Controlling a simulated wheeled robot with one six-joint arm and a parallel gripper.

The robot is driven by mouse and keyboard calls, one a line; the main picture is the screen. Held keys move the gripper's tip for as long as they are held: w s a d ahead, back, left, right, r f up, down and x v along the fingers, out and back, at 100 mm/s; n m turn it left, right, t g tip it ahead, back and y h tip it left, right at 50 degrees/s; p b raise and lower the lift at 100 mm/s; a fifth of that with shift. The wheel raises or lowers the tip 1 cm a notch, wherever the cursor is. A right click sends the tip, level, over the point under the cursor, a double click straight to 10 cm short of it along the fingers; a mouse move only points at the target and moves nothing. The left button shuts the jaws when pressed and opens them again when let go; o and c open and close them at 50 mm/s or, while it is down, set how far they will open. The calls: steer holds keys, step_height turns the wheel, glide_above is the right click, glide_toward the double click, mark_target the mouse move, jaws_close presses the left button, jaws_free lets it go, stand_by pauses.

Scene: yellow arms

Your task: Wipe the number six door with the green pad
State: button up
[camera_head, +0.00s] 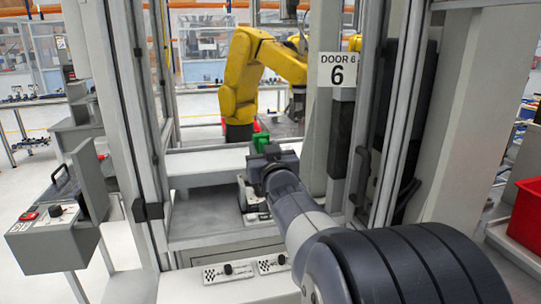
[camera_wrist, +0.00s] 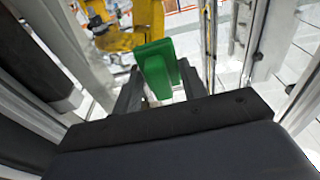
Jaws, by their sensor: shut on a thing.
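The number six door has a white sign (camera_head: 338,70) reading "DOOR 6" at the upper right of its opening in the head view. Its frame and dark handle (camera_head: 359,172) stand right of my arm. My gripper (camera_head: 262,152) is at the opening, shut on the green pad (camera_head: 261,142). In the wrist view the green pad (camera_wrist: 155,68) sits upright between the two dark fingers of my gripper (camera_wrist: 160,88). I cannot tell whether the pad touches any door surface.
A yellow robot arm (camera_head: 243,75) stands inside the cell beyond the opening. A grey control box (camera_head: 55,235) juts out at the left, with a red button. A red bin (camera_head: 527,215) is at the right edge. Metal posts flank the opening.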

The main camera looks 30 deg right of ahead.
mark_target(306, 130)
steer(key=shift+w+a+r+b, duration=0.2)
steer(key=shift+a+r+b, duration=0.05)
steer(key=shift+a+r, duration=0.35)
steer(key=shift+w+a+r+b, duration=0.15)
steer(key=shift+a+r+b, duration=0.05)
steer(key=shift+a+r, duration=0.4)
steer(key=shift+s+d+p, duration=0.15)
steer(key=shift+d+p, duration=0.45)
steer(key=shift+s+d+p, duration=0.15)
steer(key=shift+d+p, duration=0.4)
steer(key=shift+p, duration=0.05)
steer(key=shift+s+d+p, duration=0.2)
steer(key=shift+d+p, duration=0.25)
steer(key=shift+d, duration=0.15)
steer(key=shift+s+d+p, duration=0.2)
steer(key=shift+d+p, duration=0.3)
steer(key=shift+d, duration=0.1)
steer(key=shift+s+d+p, duration=0.15)
steer(key=shift+d+p, duration=0.35)
steer(key=shift+d, duration=0.05)
steer(key=shift+s+d+f+p, duration=0.1)
steer(key=shift+s+d+p, duration=0.45)
steer(key=shift+d, duration=0.8)
steer(key=shift+s+d+r+p, duration=0.1)
steer(key=shift+s+d+p, duration=0.1)
steer(key=shift+d+p, duration=0.95)
steer(key=shift+s+d+f+p, duration=0.1)
steer(key=shift+s+d+p, duration=0.3)
steer(key=shift+d, duration=1.2)
